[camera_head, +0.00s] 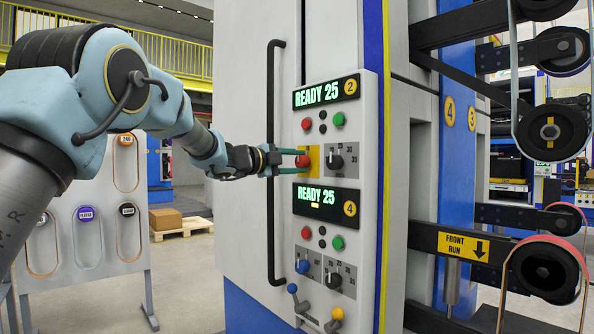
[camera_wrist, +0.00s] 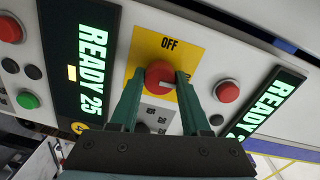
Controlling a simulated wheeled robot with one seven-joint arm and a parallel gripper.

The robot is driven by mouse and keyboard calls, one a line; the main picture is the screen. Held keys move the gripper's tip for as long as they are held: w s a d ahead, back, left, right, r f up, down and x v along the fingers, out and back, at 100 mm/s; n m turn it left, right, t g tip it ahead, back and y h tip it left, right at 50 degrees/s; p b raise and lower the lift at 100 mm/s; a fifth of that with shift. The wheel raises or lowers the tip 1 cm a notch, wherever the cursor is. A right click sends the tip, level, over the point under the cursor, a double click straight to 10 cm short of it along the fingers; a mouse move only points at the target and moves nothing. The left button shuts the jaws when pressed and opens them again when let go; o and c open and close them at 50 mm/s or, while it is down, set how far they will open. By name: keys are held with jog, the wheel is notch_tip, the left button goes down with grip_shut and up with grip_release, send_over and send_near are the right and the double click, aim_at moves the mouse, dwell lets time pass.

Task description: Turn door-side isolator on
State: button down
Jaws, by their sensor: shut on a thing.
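The isolator is a red round knob (camera_wrist: 159,76) on a yellow plate (camera_wrist: 188,52) with the word OFF at its edge, seen in the wrist view. A pale mark on the knob points to the right of that view. My gripper (camera_wrist: 159,82) has its two green fingers on either side of the knob, shut on it. In the head view my gripper (camera_head: 300,157) reaches in from the left to the yellow plate (camera_head: 315,162), between the two displays. The fingers hide part of the red knob (camera_head: 300,162) there.
Displays reading READY 25 sit above (camera_head: 326,91) and below (camera_head: 326,202) the knob. A black selector dial (camera_head: 334,161) is close on its right. Red, black and green buttons surround it. A long black door handle (camera_head: 271,160) stands just left of the panel, by my gripper.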

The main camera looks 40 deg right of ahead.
jog(key=shift+m, duration=0.5)
jog(key=shift+c, duration=1.8)
grip_release()
jog(key=shift+a+b, duration=0.1)
jog(key=shift+b, duration=0.2)
jog(key=a+b, duration=0.2)
jog(key=a, duration=0.8)
jog(key=shift+w+a, duration=0.3)
jog(key=shift+r, duration=0.1)
